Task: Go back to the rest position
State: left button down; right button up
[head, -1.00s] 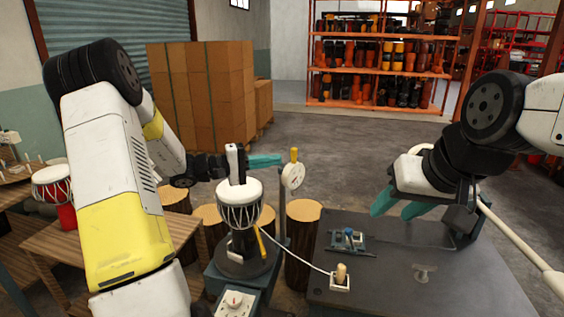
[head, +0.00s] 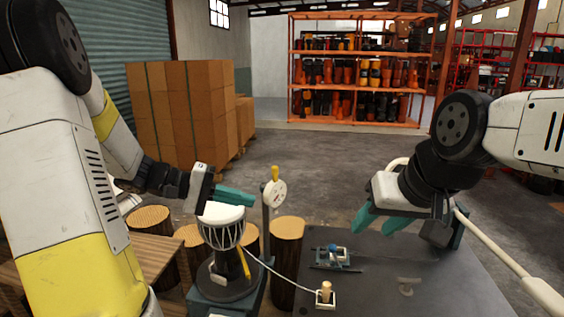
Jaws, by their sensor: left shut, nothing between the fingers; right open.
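My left gripper (head: 234,196) has teal fingers. It is shut and empty, just above the white head of the goblet drum (head: 222,231) in the picture; I cannot tell if it touches. The drum stands upright on a dark round stand (head: 226,283). My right gripper (head: 366,219) is open and empty, over the left back part of the dark table (head: 430,270), with its teal fingers pointing down and left.
A gauge on a post (head: 274,193) stands just right of the drum. A wooden-knobbed switch (head: 325,294) and a small blue fixture (head: 334,257) are on the table. Wooden stumps (head: 287,230) stand behind. Stacked boxes (head: 187,110) and an orange shelf (head: 350,87) are farther back.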

pick_arm(q)
jog(key=s+d+m+g+y, duration=0.25)
jog(key=s+y, duration=0.35)
jog(key=s, duration=0.4)
jog(key=s+a+r+t+y, duration=0.4)
jog(key=s+t+y, duration=0.1)
jog(key=shift+a+r+m+t, duration=0.2)
jog(key=shift+r+m+t, duration=0.1)
jog(key=shift+m+t, duration=0.05)
jog(key=shift+s, duration=0.15)
